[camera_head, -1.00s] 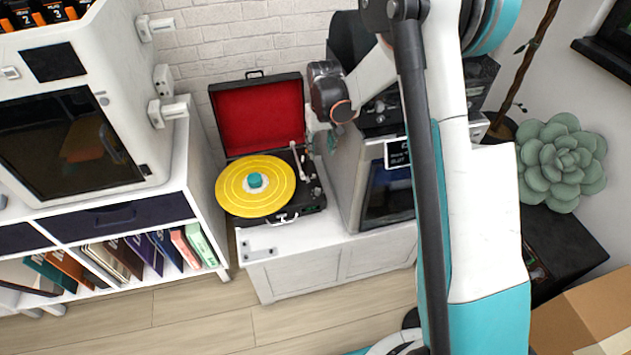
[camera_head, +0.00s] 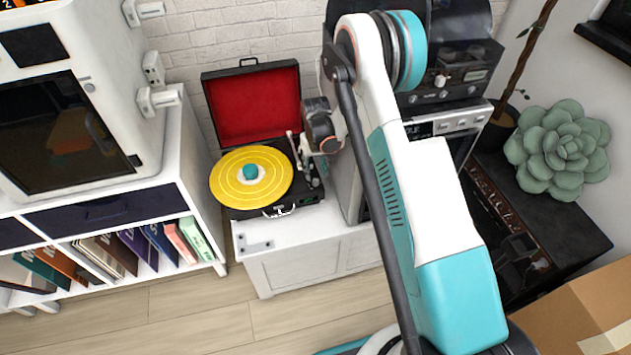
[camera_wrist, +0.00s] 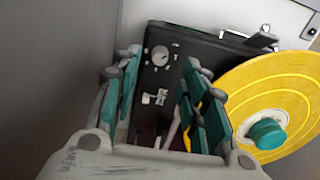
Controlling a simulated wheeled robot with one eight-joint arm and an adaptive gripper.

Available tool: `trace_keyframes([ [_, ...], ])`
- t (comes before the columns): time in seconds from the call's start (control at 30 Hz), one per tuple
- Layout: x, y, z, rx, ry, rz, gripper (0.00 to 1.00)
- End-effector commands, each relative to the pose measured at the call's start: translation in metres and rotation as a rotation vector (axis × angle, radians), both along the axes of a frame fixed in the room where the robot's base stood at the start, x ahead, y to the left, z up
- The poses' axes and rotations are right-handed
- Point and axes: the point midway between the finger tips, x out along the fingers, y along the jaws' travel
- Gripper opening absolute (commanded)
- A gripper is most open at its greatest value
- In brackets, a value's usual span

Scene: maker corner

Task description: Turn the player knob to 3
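The record player (camera_head: 262,206) stands with its red-lined lid open and a yellow record (camera_head: 232,187) on it. In the wrist view, a small round silver knob (camera_wrist: 160,56) sits on the player's black deck, with tiny white marks around it that are too small to read. My gripper (camera_wrist: 160,62) is open, with teal-padded fingers on either side of the knob's place in the picture. I cannot tell how far above the deck they are. In the head view my gripper (camera_head: 306,160) hangs over the deck's right side, and the knob cannot be made out there.
The tonearm base (camera_wrist: 154,97) is between my fingers, below the knob in the wrist view. A grey appliance (camera_head: 350,190) stands close to the player's right. A white shelf unit with books (camera_head: 180,190) is on the left. Open floor (camera_head: 200,310) lies in front.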

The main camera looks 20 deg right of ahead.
Motion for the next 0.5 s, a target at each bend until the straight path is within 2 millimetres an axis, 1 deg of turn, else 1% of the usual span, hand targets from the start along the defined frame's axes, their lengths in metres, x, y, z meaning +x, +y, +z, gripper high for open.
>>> trace_keyframes([
  [0.03, 0.000, 0.000, -0.013, 0.000, 0.000, 0.000, 0.40],
  [0.2, 0.000, 0.000, -0.037, 0.000, 0.000, 0.000, 0.40],
  [0.33, 0.000, 0.000, -0.047, 0.000, 0.000, 0.000, 0.40],
  [0.5, 0.000, 0.000, -0.051, 0.000, 0.000, 0.000, 0.40],
])
